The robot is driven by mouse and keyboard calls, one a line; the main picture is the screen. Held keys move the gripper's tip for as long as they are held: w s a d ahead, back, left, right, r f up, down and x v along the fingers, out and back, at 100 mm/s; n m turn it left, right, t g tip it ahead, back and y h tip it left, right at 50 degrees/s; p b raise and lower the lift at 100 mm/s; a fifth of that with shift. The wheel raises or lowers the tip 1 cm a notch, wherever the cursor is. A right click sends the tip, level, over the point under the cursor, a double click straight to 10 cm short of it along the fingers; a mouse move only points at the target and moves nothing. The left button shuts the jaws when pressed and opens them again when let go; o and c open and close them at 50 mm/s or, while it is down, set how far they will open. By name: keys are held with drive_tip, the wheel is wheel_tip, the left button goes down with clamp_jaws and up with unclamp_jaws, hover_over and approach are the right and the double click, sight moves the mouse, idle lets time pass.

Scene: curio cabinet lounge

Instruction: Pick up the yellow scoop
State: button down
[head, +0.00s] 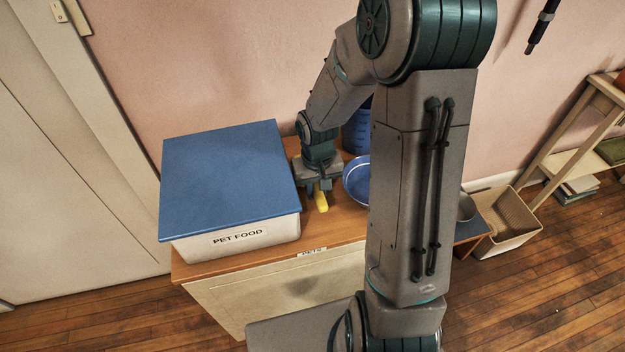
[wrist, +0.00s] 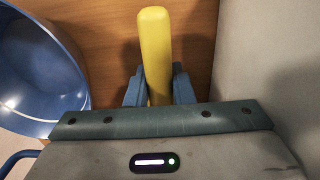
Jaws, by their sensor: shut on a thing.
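The yellow scoop (head: 320,200) is at my gripper (head: 316,187), above the wooden cabinet top between the pet food bin and a blue bowl. In the wrist view the yellow scoop (wrist: 155,45) stretches away from between the two blue-grey fingers of my gripper (wrist: 159,88). My gripper is shut on it. The rest of the scoop is hidden behind the gripper body. I cannot tell whether the scoop touches the cabinet top.
The white pet food bin (head: 240,239) with a blue lid (head: 225,170) stands close left of my gripper. The blue bowl (head: 357,181) is close on the right, with a blue container (head: 356,133) behind. The wooden cabinet top (head: 330,229) has a little bare room in front.

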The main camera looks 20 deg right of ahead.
drive_tip(key=shift+r, duration=0.1)
drive_tip(key=shift+r, duration=0.5)
drive_tip(key=r, duration=0.1)
drive_tip(key=d+r, duration=0.1)
drive_tip(key=r, duration=0.1)
drive_tip(key=shift+s+r, duration=0.15)
drive_tip(key=shift+r, duration=0.15)
drive_tip(key=s+d+r, duration=0.4)
drive_tip(key=d+r, duration=0.2)
drive_tip(key=d, duration=0.3)
drive_tip(key=shift+d+r+p, duration=0.15)
drive_tip(key=shift+d+p, duration=0.25)
drive_tip(key=shift+s, duration=0.1)
drive_tip(key=c, duration=1.8)
unclamp_jaws()
drive_tip(key=shift+c, duration=0.2)
clamp_jaws()
